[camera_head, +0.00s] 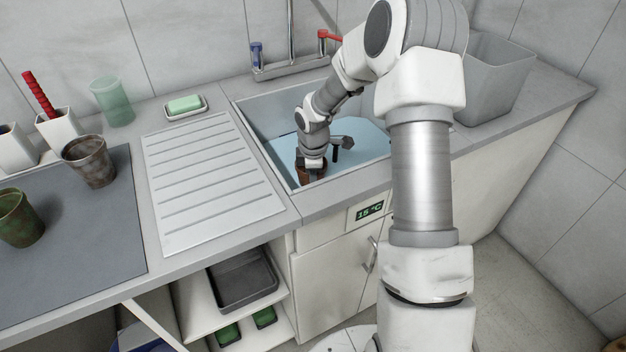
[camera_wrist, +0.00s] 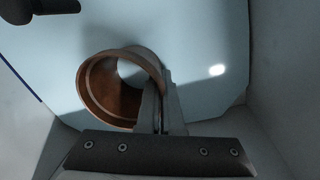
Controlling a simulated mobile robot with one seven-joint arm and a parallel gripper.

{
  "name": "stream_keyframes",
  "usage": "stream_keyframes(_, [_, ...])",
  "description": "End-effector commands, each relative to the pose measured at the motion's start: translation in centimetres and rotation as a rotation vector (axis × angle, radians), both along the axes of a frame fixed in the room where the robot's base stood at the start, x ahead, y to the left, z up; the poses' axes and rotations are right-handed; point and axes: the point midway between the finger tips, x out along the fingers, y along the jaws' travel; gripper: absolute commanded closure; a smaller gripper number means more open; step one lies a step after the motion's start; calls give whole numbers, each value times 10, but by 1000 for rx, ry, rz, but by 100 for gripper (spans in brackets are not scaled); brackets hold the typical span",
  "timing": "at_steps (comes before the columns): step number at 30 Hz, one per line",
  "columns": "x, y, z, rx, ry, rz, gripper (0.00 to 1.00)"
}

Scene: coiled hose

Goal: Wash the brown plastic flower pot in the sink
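A brown flower pot (camera_wrist: 92,88) is in the sink (camera_head: 275,160), at its near left corner, in the blue water (camera_head: 362,132). In the wrist view it is tilted with its open mouth showing; its inside looks smooth and orange-brown. My gripper (camera_wrist: 163,108) is closed on the right side of the pot's rim and wall, its two fingers close together. In the head view my gripper (camera_head: 312,168) reaches down into the sink and hides most of the pot (camera_head: 321,174).
A soiled brown pot (camera_head: 90,162) and a green pot (camera_head: 18,220) stand on the grey mat (camera_head: 85,240) at left. A ribbed drainboard (camera_head: 205,175) beside the sink is empty. Soap (camera_head: 184,104), a green cup (camera_head: 112,102), a tap (camera_head: 291,65) and a grey bin (camera_head: 490,85) stand behind.

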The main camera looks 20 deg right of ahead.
Motion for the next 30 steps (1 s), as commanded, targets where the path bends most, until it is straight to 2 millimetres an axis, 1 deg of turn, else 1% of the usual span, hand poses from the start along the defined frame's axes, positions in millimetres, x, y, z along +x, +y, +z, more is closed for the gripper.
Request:
stream_keyframes(13, [0, 0, -7, 0, 0, 0, 100])
stream_keyframes(30, [0, 0, -4, 0, 0, 0, 100])
